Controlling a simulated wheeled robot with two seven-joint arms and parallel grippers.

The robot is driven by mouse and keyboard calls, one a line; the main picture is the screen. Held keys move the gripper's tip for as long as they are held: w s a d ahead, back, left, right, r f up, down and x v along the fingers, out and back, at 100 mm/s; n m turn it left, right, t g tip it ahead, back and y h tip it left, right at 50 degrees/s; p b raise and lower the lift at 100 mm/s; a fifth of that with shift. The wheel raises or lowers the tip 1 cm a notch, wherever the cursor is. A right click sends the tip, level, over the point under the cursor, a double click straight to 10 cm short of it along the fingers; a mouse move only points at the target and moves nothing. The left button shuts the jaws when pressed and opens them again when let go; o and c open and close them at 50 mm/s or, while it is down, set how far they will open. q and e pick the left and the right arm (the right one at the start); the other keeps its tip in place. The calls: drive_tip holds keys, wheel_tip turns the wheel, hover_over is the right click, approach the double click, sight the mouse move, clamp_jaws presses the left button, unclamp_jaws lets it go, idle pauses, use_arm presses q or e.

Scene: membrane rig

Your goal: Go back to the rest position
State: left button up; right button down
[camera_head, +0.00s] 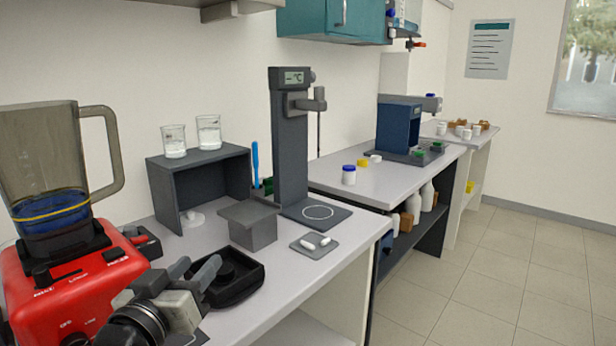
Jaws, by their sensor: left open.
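My left gripper (194,270) shows at the lower left of the head view, in front of the red blender base. Its two grey fingers are apart and nothing shows between them. It is over or just beside the black open tray (248,292) on the bench; the exact gap cannot be told. My right gripper is not in view.
A red blender (75,300) with a clear jug stands at left. A dark shelf (200,172) carries two glass beakers. A grey stand (290,140), a grey box (250,228) and a small plate (315,246) with white pieces stand on the bench (300,285). Floor (480,270) at right is clear.

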use_arm(q)
drive_tip(key=s+f+m+g+y, duration=0.1)
drive_tip(key=s+f+g, duration=0.35)
drive_tip(key=f, duration=0.35)
drive_tip(key=s+f+g+y, duration=0.1)
drive_tip(key=s+f+g, duration=0.2)
drive_tip(key=s+f, duration=0.4)
drive_tip(key=s+a+f+m+g+y, duration=0.1)
drive_tip(key=s+a+f+g+y, duration=0.1)
drive_tip(key=s+f+g, duration=0.8)
drive_tip(key=w+d+f+t+h+b, duration=0.1)
drive_tip(key=d+f+t+h+b, duration=0.1)
drive_tip(key=d+f+t+b, duration=0.1)
drive_tip(key=d+f+t+h+b, duration=0.1)
drive_tip(key=d+f+t+b, duration=0.2)
drive_tip(key=f+t+b, duration=0.2)
wheel_tip(320, 180, down, 4)
drive_tip(key=t, duration=0.2)
drive_tip(key=shift+w+t+h, duration=0.35)
drive_tip(key=shift+h, duration=0.05)
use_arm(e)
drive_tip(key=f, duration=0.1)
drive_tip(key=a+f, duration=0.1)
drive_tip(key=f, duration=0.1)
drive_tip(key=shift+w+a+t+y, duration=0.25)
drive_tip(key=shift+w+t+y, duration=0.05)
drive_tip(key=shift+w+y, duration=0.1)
